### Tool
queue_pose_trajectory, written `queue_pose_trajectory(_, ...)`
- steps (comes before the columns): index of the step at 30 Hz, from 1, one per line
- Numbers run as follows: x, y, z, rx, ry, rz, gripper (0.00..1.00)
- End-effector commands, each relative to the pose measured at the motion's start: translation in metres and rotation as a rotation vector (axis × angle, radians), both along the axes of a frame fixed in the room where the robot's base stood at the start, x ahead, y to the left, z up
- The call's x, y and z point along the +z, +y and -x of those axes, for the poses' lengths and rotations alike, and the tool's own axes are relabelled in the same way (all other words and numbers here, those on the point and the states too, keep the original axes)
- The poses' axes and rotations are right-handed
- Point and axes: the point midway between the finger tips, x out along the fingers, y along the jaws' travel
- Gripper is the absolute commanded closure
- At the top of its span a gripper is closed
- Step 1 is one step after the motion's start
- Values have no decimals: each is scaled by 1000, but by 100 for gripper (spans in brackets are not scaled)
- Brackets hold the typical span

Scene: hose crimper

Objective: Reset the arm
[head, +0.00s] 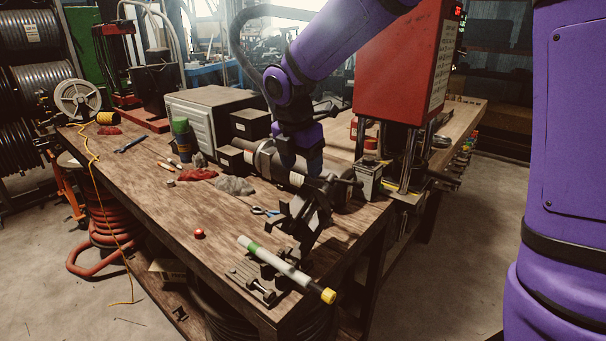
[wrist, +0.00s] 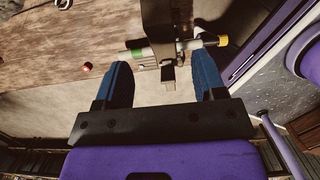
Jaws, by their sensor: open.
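My purple arm (head: 325,45) reaches in from the top of the head view over the workbench (head: 150,185). My gripper (head: 301,168) is above the bench's right end, with its blue fingers apart. A pale tube (head: 278,261) with a green band and a yellow end lies in a dark fixture at the front corner of the bench, apart from the gripper. The tube also shows beyond the fingertips in the wrist view (wrist: 187,46).
A dark cylindrical machine (head: 265,160) and a dark bracket (head: 305,215) stand close to my gripper. A red press (head: 400,65) stands to the right. A grey box (head: 205,120) is farther back. A small red knob (head: 200,233) lies on otherwise clear front-left wood.

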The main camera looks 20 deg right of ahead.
Motion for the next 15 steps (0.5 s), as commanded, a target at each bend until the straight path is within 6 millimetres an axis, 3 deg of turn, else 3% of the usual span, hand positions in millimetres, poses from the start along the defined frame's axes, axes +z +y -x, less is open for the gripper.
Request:
queue_pose_trajectory(11,3,-1,1,-11,-4,-1,36)
queue_pose_trajectory(15,17,-11,14,-123,-41,-16,36)
